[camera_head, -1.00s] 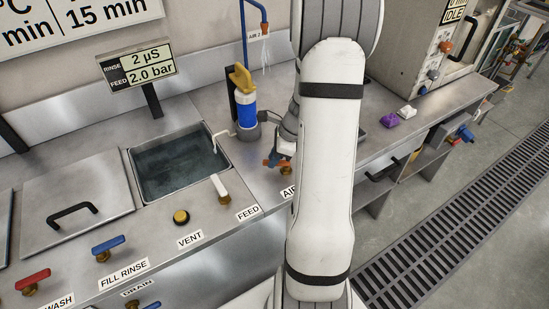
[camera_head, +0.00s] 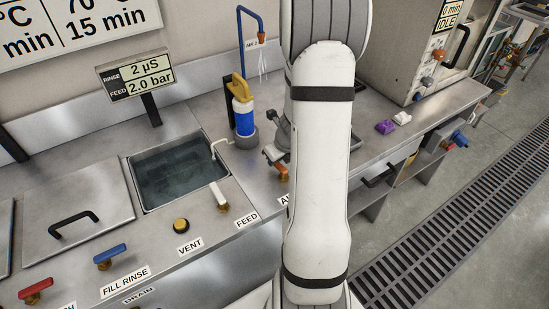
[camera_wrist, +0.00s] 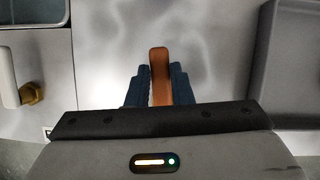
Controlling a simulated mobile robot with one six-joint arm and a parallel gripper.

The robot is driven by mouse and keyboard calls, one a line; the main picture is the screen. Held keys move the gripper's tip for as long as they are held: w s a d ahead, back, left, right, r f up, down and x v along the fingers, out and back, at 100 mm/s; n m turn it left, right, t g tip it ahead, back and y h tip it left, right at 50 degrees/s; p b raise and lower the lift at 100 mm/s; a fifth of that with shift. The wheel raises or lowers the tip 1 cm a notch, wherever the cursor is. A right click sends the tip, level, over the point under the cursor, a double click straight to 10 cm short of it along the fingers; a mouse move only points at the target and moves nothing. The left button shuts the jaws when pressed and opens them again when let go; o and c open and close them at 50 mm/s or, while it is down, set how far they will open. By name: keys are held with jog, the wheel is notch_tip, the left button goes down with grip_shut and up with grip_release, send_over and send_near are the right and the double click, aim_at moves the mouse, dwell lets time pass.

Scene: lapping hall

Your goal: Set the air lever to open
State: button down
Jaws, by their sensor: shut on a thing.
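The air lever (camera_head: 271,153) is an orange handle on the bench front, just left of my arm, above a label partly hidden by my arm with only its first letters showing. In the wrist view the orange lever (camera_wrist: 159,58) stands upright in the picture between the two dark blue fingers. My gripper (camera_wrist: 160,78) is shut on it, and the lever's tip sticks out past the fingertips. In the head view my arm hides most of the gripper and part of the lever's mount.
The white FEED lever (camera_head: 218,194) and the yellow VENT knob (camera_head: 181,225) lie to the left, by the water basin (camera_head: 178,175). A blue and yellow cylinder (camera_head: 243,112) stands behind the lever. Purple (camera_head: 385,127) and white (camera_head: 402,118) blocks lie on the right bench.

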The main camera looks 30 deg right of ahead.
jog(key=shift+d+m+h, duration=0.2)
jog(key=shift+m+h, duration=0.1)
jog(key=shift+m, duration=0.3)
jog(key=shift+d, duration=0.1)
jog(key=c, duration=1.3)
grip_release()
jog(key=p+v, duration=0.4)
jog(key=v, duration=0.4)
jog(key=shift+p, duration=0.3)
jog(key=shift+f, duration=0.1)
